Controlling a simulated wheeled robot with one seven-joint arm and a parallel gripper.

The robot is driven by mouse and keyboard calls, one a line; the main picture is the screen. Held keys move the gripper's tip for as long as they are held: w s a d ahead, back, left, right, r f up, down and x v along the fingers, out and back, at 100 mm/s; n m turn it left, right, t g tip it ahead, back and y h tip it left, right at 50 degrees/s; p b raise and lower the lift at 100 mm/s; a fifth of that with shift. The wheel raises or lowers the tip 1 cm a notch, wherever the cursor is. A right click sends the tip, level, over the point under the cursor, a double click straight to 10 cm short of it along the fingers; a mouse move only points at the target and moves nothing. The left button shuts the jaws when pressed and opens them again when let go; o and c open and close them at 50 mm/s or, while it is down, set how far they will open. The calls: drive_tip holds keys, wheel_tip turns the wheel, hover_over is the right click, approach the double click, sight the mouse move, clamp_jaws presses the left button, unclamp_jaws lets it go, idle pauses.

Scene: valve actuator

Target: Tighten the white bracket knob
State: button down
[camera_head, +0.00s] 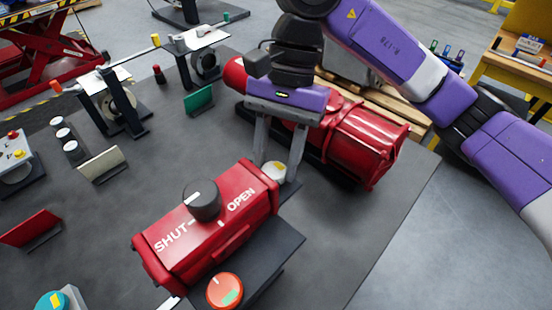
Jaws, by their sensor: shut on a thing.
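The white bracket knob (274,170) is a small round cap with a yellowish mark. It sits at the back right end of a red valve actuator (235,240) lettered SHUT and OPEN. My gripper (276,171) points down with one grey finger on each side of the knob, and it is shut on the knob. The finger on the right partly hides the bracket around the knob. Whether the knob sits tight cannot be seen.
A black knob (202,200) stands on the actuator, and an orange-red knob (225,290) is at its front. A larger red actuator (365,140) lies close behind my gripper. Small stands and coloured plates occupy the left. The dark table (375,220) is clear at right.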

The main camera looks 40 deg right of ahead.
drive_tip(key=f+m+b, duration=0.1)
drive_tip(key=b, duration=0.3)
drive_tip(key=shift+d+m+t, duration=0.1)
drive_tip(key=shift+m+t, duration=0.2)
drive_tip(key=shift+t, duration=0.1)
drive_tip(key=m+b, duration=0.1)
drive_tip(key=b, duration=0.1)
drive_tip(key=m+t+b, duration=0.1)
drive_tip(key=b, duration=0.1)
drive_tip(key=shift+s+m+b, duration=0.2)
drive_tip(key=shift+m+b, duration=0.1)
drive_tip(key=m+b, duration=0.1)
drive_tip(key=b, duration=0.1)
drive_tip(key=m+t+b, duration=0.1)
drive_tip(key=m+b, duration=0.1)
drive_tip(key=shift+s+r, duration=0.15)
drive_tip(key=shift+r, duration=0.05)
drive_tip(key=m+t+b, duration=0.1)
drive_tip(key=m+b, duration=0.1)
drive_tip(key=b, duration=0.1)
drive_tip(key=shift+r, duration=0.2)
drive_tip(key=shift+s+r+m, duration=0.1)
drive_tip(key=shift+m, duration=0.3)
drive_tip(key=c, duration=0.8)
unclamp_jaws()
drive_tip(key=shift+c, duration=0.2)
drive_tip(key=shift+r+p, duration=0.15)
drive_tip(key=shift+p, duration=0.2)
